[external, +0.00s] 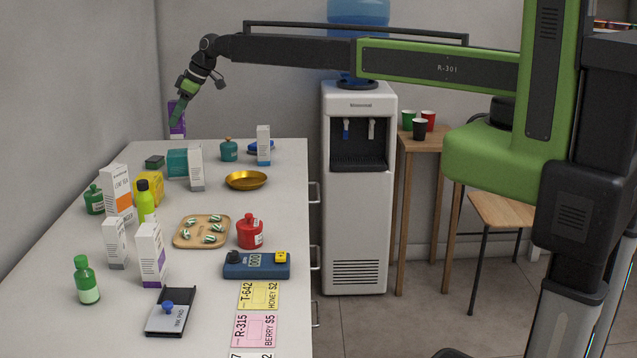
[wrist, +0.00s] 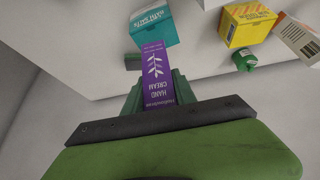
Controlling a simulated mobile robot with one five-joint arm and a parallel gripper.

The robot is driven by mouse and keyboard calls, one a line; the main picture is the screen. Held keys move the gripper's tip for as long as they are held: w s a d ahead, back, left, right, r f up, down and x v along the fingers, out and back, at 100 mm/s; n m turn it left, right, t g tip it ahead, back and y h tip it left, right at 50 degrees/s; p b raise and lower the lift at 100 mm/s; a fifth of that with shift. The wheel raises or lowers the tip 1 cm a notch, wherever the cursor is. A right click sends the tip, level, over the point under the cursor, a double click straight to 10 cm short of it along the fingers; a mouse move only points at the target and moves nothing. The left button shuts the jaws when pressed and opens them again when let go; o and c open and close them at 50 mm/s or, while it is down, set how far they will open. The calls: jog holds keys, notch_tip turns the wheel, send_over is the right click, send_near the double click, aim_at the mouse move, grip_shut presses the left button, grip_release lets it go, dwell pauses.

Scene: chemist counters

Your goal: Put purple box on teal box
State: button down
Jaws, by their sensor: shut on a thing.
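My gripper (external: 178,112) is shut on the purple box (external: 180,128) and holds it upright at the far left end of the counter, behind the teal box. The wrist view shows the purple hand cream box (wrist: 155,72) between my green fingers. The teal box (external: 177,163) stands on the counter, lower than the purple box and a little nearer the external camera. It also shows at the top of the wrist view (wrist: 153,26), apart from the purple box. The purple box's lower end is above the counter's back edge, and I cannot tell its exact height.
A white box (external: 196,168) stands close to the teal box's right. A yellow box (external: 149,188) is in front, and a low dark green box (external: 154,162) is to its left. A teal jar (external: 228,150) and gold dish (external: 246,180) are to the right.

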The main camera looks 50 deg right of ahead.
aim_at(175, 131)
jog(key=shift+w+a+f, duration=0.15)
jog(key=shift+a+f, duration=0.1)
jog(key=shift+a, duration=0.2)
notch_tip(175, 131, down, 4)
jog(key=b, duration=0.4)
jog(key=shift+f, duration=0.2)
jog(key=shift+d+r, duration=0.1)
jog(key=shift+r, duration=0.15)
jog(key=shift+f, duration=0.15)
jog(key=c, duration=1)
grip_release()
jog(key=p+v, duration=1)
jog(key=v, duration=0.2)
